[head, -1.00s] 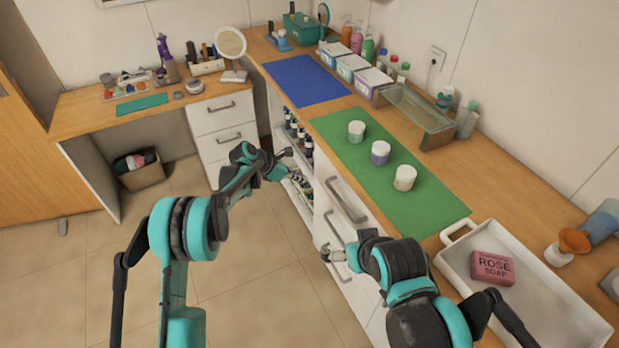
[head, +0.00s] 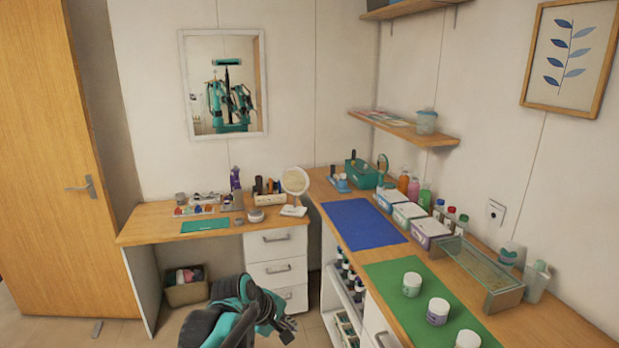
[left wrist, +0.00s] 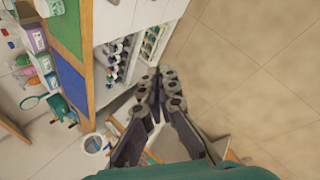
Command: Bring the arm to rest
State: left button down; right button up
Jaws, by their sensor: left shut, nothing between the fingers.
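My left arm in teal and black comes in at the bottom of the head view. Its gripper (head: 287,328) is over the floor, in front of the white drawers and left of the long counter. In the left wrist view the left gripper's fingers (left wrist: 161,76) are together with nothing between them, and they touch nothing that I can make out. My right arm and gripper are outside both current views.
The long counter (head: 335,187) holds a blue mat (head: 365,222), a green mat (head: 395,270) with white-lidded jars, and several boxes. Bottles stand on open shelves (head: 340,290) below. A desk (head: 150,231) with drawers (head: 277,242) stands behind. Floor beside the counter is clear.

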pick_arm(q)
jog(key=s+a+f+m+t+y, duration=0.1)
jog(key=s+a+m, duration=0.4)
jog(key=s, duration=0.6)
jog(key=s+a+f+m+t+y, duration=0.1)
jog(key=s+a+f+m+y, duration=0.1)
jog(key=s+a+m, duration=0.3)
jog(key=s+a+y, duration=0.1)
jog(key=s+a, duration=0.2)
jog(key=s, duration=0.3)
jog(key=shift+s+m, duration=0.15)
jog(key=shift+m, duration=0.25)
